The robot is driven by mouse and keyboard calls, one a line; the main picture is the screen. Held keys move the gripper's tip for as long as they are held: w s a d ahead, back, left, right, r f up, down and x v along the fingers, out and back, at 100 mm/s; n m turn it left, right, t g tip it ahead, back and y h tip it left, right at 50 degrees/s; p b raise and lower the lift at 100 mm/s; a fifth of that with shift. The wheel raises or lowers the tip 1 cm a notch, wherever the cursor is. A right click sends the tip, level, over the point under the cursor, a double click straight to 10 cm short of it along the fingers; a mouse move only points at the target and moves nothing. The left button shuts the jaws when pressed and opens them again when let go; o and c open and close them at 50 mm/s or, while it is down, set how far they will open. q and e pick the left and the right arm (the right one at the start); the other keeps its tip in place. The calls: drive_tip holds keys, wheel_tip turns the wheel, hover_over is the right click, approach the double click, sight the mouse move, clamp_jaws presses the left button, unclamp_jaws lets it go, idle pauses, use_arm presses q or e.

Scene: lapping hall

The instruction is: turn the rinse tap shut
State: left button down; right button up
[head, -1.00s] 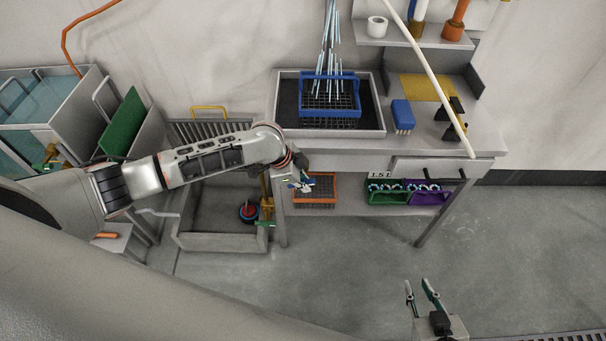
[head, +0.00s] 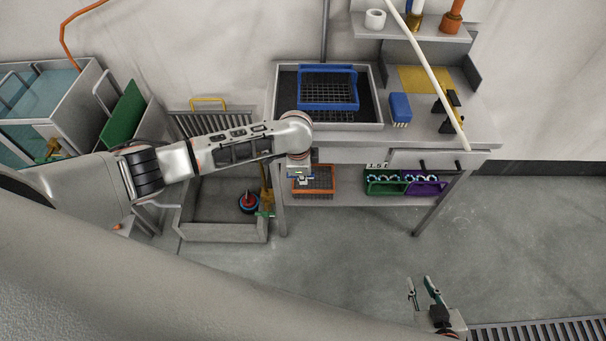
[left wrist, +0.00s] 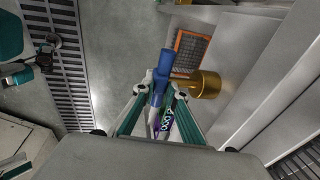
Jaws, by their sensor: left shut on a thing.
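The rinse tap shows in the left wrist view as a blue lever handle (left wrist: 166,64) on a brass body (left wrist: 206,84). My left gripper (left wrist: 158,90) is shut on the blue handle, its two fingers on either side of it. In the head view my left gripper (head: 301,178) is at the front left of the rinse bench, largely under my forearm, and the tap cannot be made out there. No water falls over the blue basket (head: 328,73) in the tray (head: 376,118). My right gripper (head: 419,284) is open and empty above the floor at lower right.
An orange basket (head: 326,193), a green rack (head: 384,188) and a purple rack (head: 428,188) stand on the bench's lower shelf. A blue brush (head: 400,106) lies on the bench top (head: 425,137). The floor (head: 350,260) in front is clear.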

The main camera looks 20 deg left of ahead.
use_arm(q)
drive_tip(key=c, duration=2)
unclamp_jaws()
drive_tip(key=shift+r, duration=0.1)
drive_tip(key=v, duration=1.1)
drive_tip(key=shift+s+r, duration=0.1)
drive_tip(key=shift+r, duration=0.25)
